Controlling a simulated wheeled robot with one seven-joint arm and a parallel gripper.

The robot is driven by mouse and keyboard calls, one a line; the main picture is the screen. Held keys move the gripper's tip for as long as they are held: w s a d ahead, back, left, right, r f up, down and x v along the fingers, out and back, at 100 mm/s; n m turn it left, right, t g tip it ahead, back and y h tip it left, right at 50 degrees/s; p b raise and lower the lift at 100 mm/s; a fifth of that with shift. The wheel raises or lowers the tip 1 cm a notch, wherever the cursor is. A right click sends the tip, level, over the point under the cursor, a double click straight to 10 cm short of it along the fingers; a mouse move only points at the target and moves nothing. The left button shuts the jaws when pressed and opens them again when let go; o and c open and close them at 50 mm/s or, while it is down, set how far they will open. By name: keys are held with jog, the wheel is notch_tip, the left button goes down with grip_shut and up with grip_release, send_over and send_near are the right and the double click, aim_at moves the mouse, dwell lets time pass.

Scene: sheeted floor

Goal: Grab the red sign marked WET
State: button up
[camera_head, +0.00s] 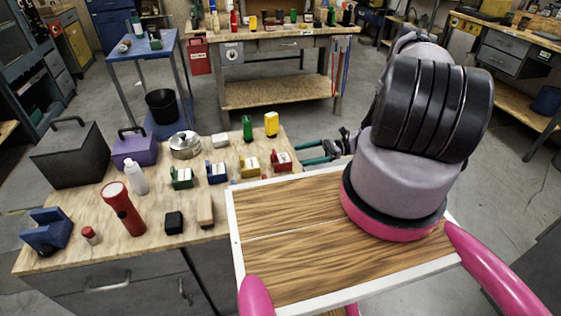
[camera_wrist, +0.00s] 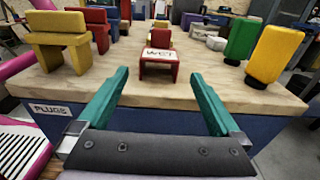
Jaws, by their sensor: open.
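The red sign (camera_wrist: 158,69), a small stand with a white top lettered WET, stands on the wooden bench top near its edge in the wrist view. In the head view a red sign with a white label (camera_head: 281,161) stands at the right end of a row of similar coloured signs. My gripper (camera_wrist: 160,76) is open and empty. Its teal fingers point towards the red sign, one to each side, and the sign appears beyond the tips. In the head view the teal fingers (camera_head: 305,153) are just right of the red sign, at the bench's right edge.
Yellow (camera_head: 249,168), blue (camera_head: 217,172) and green (camera_head: 181,178) signs stand left of the red one. A green bottle (camera_wrist: 242,40) and a yellow bottle (camera_wrist: 274,54) stand to its right in the wrist view. A yellow block-like object (camera_wrist: 60,45) stands to the left.

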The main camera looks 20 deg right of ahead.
aim_at(281, 157)
jog(key=a, duration=0.9)
jog(key=shift+a+f, duration=0.2)
jog(key=shift+f, duration=0.1)
jog(key=shift+c, duration=0.3)
jog(key=c, duration=1.3)
jog(key=shift+r, duration=0.15)
